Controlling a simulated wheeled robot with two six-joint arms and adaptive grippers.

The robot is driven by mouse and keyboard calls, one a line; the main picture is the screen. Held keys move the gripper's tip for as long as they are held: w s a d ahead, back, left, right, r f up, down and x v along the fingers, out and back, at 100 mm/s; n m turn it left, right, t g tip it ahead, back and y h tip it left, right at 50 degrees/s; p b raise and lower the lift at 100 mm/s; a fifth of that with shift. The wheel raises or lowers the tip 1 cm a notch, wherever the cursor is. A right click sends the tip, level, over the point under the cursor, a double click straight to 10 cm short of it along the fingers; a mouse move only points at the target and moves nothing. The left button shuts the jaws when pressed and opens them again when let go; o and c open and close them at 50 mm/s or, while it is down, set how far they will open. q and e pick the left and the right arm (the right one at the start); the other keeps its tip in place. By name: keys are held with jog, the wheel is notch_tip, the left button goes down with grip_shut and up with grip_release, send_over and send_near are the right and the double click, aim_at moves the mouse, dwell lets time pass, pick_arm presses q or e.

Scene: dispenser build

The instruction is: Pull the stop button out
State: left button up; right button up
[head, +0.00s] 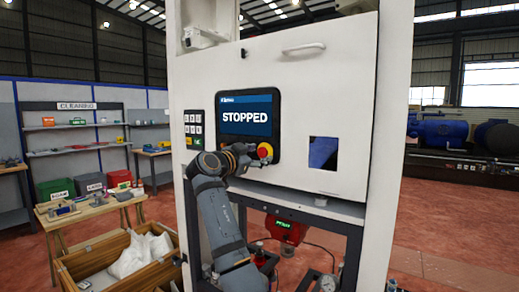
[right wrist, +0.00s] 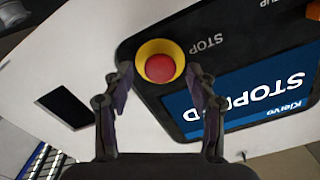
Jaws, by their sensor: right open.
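The stop button (head: 264,151) is a red cap in a yellow ring on the dark panel below the screen (head: 246,115), which reads STOPPED. In the right wrist view the stop button (right wrist: 160,66) lies just beyond and between my fingertips, with the word STOP beside it. My right gripper (head: 254,154) is at the button in the head view. In the right wrist view my right gripper (right wrist: 160,78) is open, one finger on each side of the button, with nothing held. Whether a finger touches the button cannot be told. My left gripper is not in view.
A keypad (head: 194,129) is on the panel's left. A white handle (head: 304,48) is above, and a square opening (head: 323,153) is to the right. A red device (head: 286,229) hangs below. A wooden crate (head: 72,272) with white bags stands at lower left.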

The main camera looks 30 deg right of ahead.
jog(key=shift+w+d, duration=0.25)
jog(key=shift+d, duration=0.35)
grip_shut()
